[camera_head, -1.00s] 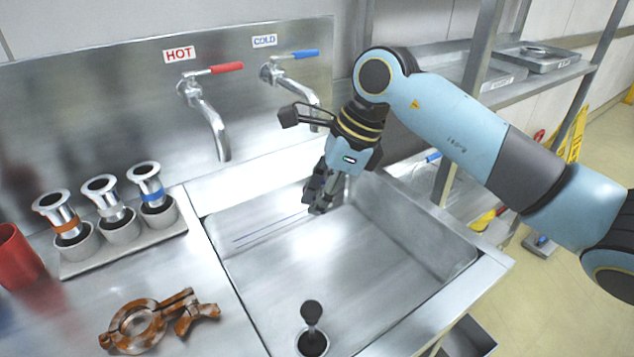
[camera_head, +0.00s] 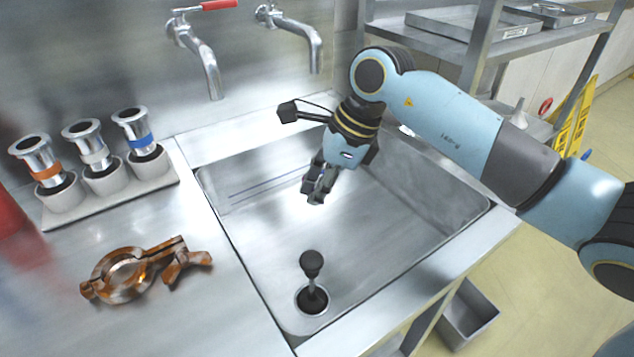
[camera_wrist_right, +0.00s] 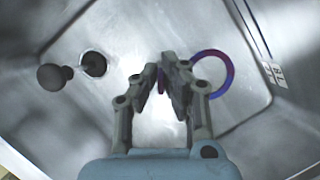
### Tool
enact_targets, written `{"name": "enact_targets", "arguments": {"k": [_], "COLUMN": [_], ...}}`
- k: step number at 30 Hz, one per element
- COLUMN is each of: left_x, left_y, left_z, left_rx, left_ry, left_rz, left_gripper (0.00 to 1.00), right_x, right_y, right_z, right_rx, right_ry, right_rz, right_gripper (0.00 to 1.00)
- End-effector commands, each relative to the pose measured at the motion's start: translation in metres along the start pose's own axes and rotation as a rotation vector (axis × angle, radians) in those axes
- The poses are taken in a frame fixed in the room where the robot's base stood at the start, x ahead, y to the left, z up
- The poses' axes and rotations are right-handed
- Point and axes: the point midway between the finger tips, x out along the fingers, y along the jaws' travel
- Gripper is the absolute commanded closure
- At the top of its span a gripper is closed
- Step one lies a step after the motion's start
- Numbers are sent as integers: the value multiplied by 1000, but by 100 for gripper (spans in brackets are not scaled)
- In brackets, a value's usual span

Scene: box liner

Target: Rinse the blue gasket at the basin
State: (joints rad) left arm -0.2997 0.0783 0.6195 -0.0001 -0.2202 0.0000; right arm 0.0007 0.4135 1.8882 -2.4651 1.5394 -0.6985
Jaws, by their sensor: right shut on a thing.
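The steel basin (camera_head: 400,225) fills the middle of the head view. My right gripper (camera_head: 318,197) is inside it, pointing down behind the drain plug. In the wrist view its fingers (camera_wrist_right: 162,72) are nearly together. A blue-purple ring (camera_wrist_right: 229,77), which looks like the blue gasket, shows beside and partly behind the right-hand finger. A purple bit also shows between the fingertips. I cannot make out the gasket in the head view. Two taps, one with a red handle (camera_head: 218,5) and another spout (camera_head: 314,55), stand behind the basin; no water is visible. My left gripper is out of view.
A black plug (camera_head: 312,265) stands at the drain (camera_head: 311,300). Left of the basin are a rusty clamp (camera_head: 122,275) and a rack (camera_head: 110,200) with orange, white and blue banded flanges. A shelf (camera_head: 470,35) stands at the right.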

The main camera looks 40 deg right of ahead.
Motion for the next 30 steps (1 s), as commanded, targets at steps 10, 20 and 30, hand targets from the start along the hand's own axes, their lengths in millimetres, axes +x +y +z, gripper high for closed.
{"name": "enact_targets", "arguments": {"k": [10, 20, 30], "left_x": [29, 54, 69], "left_y": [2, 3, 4], "left_z": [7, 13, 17], "left_rx": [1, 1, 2], "left_ry": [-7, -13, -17], "left_rz": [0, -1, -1], "left_gripper": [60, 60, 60], "right_x": [39, 73, 93], "right_y": [1, 2, 2], "right_z": [-17, -30, -39], "right_rx": [2, 1, 1], "right_ry": [1, 1, 0], "right_rz": [1, 2, 0], "right_gripper": [100, 100, 100]}}
